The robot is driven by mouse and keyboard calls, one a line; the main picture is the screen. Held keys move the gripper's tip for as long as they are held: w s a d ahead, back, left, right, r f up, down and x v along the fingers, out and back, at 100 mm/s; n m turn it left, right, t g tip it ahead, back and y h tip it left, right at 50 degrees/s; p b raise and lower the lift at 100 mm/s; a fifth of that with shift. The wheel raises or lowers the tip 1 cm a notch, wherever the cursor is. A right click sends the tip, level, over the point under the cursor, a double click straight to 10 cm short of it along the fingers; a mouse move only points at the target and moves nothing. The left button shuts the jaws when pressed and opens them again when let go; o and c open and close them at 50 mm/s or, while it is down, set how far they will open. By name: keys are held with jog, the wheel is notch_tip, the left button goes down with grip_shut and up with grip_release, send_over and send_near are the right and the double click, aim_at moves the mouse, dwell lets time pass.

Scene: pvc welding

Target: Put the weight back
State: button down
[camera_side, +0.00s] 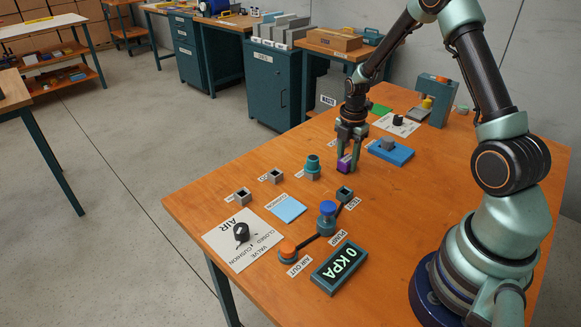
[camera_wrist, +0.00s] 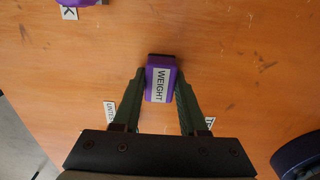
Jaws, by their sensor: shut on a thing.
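The weight is a purple block with a white "WEIGHT" label, seen between my fingers in the wrist view (camera_wrist: 160,82). In the side view the purple weight (camera_side: 344,163) shows low between the fingertips, close to the wooden table (camera_side: 240,188). I cannot tell whether it touches the table. My gripper (camera_side: 348,160) points down and is shut on the weight; in the wrist view both fingers (camera_wrist: 160,92) press its sides. Part of the weight is hidden by the fingers in the side view.
A teal cylinder (camera_side: 313,166) and small grey sockets (camera_side: 275,176) are left. A light blue pad (camera_side: 289,209), blue-topped pump (camera_side: 327,216), valve panel (camera_side: 242,241) and "0 KPA" display (camera_side: 340,266) are in front.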

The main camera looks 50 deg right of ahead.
aim_at(348, 158)
jog(key=shift+c, duration=2.2)
grip_release()
notch_tip(348, 158, up, 11)
jog(key=s+a+r+m+t, duration=0.2)
jog(key=s+a+r+m, duration=0.3)
jog(key=a+m, duration=0.4)
jog(key=s+a+r+m+t, duration=0.3)
jog(key=s+a+r+m, duration=0.2)
jog(key=a+r+m, duration=0.3)
jog(key=shift+a+r+m+t, duration=0.25)
jog(key=shift+a+m+t, duration=0.05)
jog(key=shift+a+m, duration=0.2)
jog(key=shift+s, duration=0.1)
